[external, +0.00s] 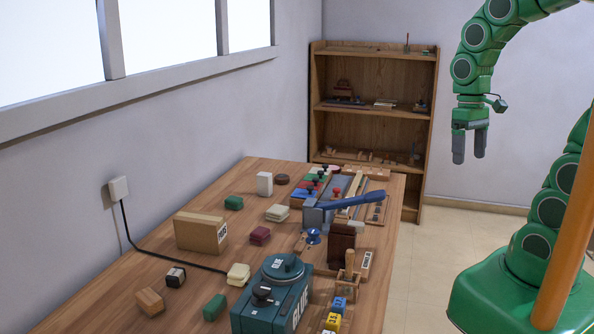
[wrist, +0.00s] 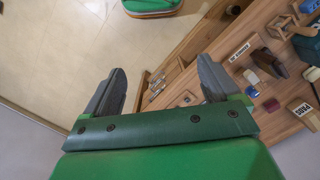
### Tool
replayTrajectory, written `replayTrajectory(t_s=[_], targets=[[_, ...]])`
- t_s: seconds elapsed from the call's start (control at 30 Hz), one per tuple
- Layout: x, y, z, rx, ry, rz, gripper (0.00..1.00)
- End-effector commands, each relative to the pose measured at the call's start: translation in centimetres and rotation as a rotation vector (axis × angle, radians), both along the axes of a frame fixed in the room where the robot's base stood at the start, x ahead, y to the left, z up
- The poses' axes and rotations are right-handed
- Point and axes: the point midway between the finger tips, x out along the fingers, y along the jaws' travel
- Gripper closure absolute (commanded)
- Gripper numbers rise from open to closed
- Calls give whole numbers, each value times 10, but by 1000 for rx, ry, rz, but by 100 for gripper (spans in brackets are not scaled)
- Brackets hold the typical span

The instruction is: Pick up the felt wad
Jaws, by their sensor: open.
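I cannot tell for sure which item is the felt wad. Several small wad-like pieces lie on the workbench (external: 190,275): a maroon folded one (external: 260,235), a cream one (external: 277,212), another cream one (external: 238,273), a green one (external: 233,202) and a nearer green one (external: 214,308). My gripper (external: 470,152) hangs high to the right of the bench, fingers down, open and empty, well apart from all of them.
A teal glue pot (external: 275,300), a cardboard box (external: 201,233), a dark wooden block (external: 341,245) and a blue-handled tool (external: 345,201) crowd the bench. A wooden shelf (external: 373,125) stands behind.

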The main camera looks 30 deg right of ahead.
Motion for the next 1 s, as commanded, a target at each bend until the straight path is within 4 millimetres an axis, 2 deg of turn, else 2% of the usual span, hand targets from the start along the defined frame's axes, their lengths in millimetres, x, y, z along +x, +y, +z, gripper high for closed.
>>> replayTrajectory(t_s=[0.03, 0.17, 0.47, 0.7, 1.0], targets=[[15, -6, 4, -48, -31, -2, 11], [46, 15, 6, -46, -61, 41, 11], [107, 76, -4, -38, -95, 146, 11], [148, 137, -17, -28, -133, 230, 11], [182, 224, -43, -12, -170, 335, 11]])
